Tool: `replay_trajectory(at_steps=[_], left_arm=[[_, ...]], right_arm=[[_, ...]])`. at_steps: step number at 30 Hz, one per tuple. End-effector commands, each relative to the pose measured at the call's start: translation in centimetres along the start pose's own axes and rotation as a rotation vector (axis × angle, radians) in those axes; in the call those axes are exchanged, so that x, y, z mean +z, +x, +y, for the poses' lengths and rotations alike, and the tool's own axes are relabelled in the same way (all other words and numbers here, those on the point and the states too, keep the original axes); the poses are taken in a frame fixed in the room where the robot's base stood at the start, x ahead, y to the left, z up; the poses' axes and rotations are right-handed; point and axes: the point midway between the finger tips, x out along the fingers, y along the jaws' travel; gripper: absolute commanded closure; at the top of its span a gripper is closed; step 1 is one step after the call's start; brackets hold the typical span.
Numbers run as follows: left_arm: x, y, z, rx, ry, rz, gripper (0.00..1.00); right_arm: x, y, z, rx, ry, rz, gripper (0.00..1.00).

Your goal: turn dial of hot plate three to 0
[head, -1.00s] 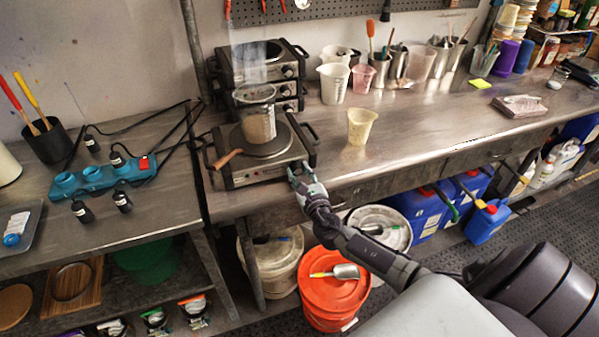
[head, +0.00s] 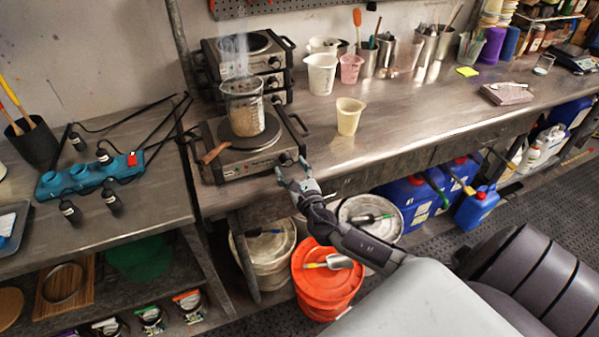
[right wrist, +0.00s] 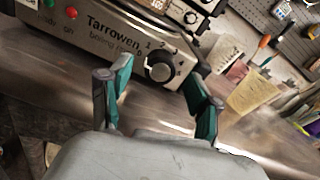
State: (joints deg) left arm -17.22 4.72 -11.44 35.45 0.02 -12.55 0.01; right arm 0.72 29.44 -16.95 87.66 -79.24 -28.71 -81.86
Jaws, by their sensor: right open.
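The front hot plate (head: 225,165) stands on the steel bench with a steaming glass beaker (head: 245,108) on its round plate. Its dial (right wrist: 160,66) shows in the right wrist view as a dark knob with a light pointer, right of the lettering "Tarrowen". In the head view the dial (head: 285,158) is small at the right of the front panel. My right gripper (head: 292,172) is open and empty, just in front of the dial. In the right wrist view its fingers (right wrist: 160,95) stand either side of the dial, apart from it. My left gripper is out of view.
More hot plates (head: 245,60) are stacked behind. A yellow beaker (head: 349,116) stands to the right. An orange bucket (head: 326,280) is below the bench edge.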

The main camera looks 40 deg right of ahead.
Motion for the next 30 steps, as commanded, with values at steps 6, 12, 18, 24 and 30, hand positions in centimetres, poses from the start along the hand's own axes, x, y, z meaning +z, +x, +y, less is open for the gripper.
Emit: replay_trajectory(at_steps=[6, 12, 18, 24, 30], left_arm=[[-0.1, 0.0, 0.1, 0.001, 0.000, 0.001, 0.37], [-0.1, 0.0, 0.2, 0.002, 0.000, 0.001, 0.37], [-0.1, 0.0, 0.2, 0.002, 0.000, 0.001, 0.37], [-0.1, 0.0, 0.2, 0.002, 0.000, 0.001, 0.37], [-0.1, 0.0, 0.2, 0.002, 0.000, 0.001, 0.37]], right_arm=[[-0.2, -4.9, 0.0, 0.003, -0.001, 0.004, 0.37], [-0.1, -8.5, 0.0, 0.002, 0.000, 0.004, 0.37], [-0.1, -10.2, 0.0, 0.001, -0.001, 0.002, 0.37], [0.0, -10.4, 0.0, 0.000, -0.001, 0.001, 0.37], [-0.1, -10.3, 0.0, 0.000, 0.000, 0.001, 0.37]])
